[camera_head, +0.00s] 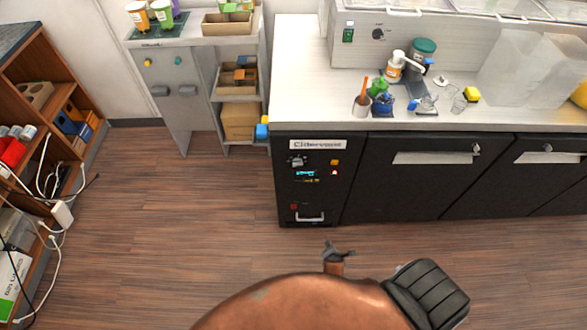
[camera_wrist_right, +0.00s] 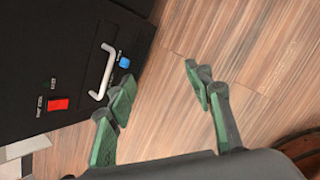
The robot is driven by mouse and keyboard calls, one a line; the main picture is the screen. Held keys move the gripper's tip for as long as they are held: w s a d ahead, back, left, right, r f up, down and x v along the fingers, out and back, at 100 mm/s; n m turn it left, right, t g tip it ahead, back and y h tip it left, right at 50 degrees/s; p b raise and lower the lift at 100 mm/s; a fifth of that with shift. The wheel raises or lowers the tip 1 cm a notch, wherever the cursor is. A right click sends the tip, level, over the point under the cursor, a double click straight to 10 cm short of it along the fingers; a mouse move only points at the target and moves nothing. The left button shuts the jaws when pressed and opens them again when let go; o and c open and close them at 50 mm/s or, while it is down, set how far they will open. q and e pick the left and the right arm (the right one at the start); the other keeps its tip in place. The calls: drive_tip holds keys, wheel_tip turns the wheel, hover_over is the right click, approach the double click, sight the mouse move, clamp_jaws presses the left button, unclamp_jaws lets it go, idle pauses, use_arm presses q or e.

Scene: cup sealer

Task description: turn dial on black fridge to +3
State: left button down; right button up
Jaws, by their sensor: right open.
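The black fridge (camera_head: 409,175) stands under the white counter, with a control panel at its left end. A small grey dial (camera_head: 297,161) sits high on that panel, beside an orange button (camera_head: 334,162). A lit blue display (camera_head: 305,175) is below. The dial's setting is too small to read. In the right wrist view, my right gripper (camera_wrist_right: 160,80) is open and empty, its green-padded fingers apart. It is in front of the panel's lower part, beside the pale handle (camera_wrist_right: 106,72) and red switch (camera_wrist_right: 58,104). The dial is outside this view. My left gripper is not seen.
A copper-coloured rounded shape (camera_head: 300,305) and a black ribbed part (camera_head: 430,290) fill the bottom of the head view. The wooden floor (camera_head: 200,230) before the fridge is mostly clear. Shelves (camera_head: 40,110) with loose cables stand at left. Bottles and cups stand on the counter (camera_head: 299,90).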

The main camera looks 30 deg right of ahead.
drive_tip(key=w+a+r+n+t+h, duration=0.2)
drive_tip(key=w+r+n+t, duration=0.4)
drive_tip(key=w+r, duration=0.9)
drive_tip(key=n+t+h, duration=0.3)
drive_tip(key=n+t, duration=0.2)
drive_tip(key=n, duration=0.2)
approach(298, 165)
drive_tip(key=w, duration=0.2)
drive_tip(key=x, duration=0.1)
drive_tip(key=b+x, duration=0.1)
drive_tip(key=x, duration=0.3)
drive_tip(key=shift+s+d+b, duration=0.15)
drive_tip(key=shift+d+b, duration=0.25)
drive_tip(key=shift+d, duration=0.1)
drive_tip(key=shift+w+d, duration=0.35)
drive_tip(key=shift+w, duration=0.2)
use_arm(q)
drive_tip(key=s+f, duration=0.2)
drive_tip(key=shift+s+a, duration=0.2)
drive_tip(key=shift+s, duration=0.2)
use_arm(e)
drive_tip(key=shift+w, duration=0.15)
drive_tip(key=shift+c, duration=0.2)
drive_tip(key=c, duration=1.1)
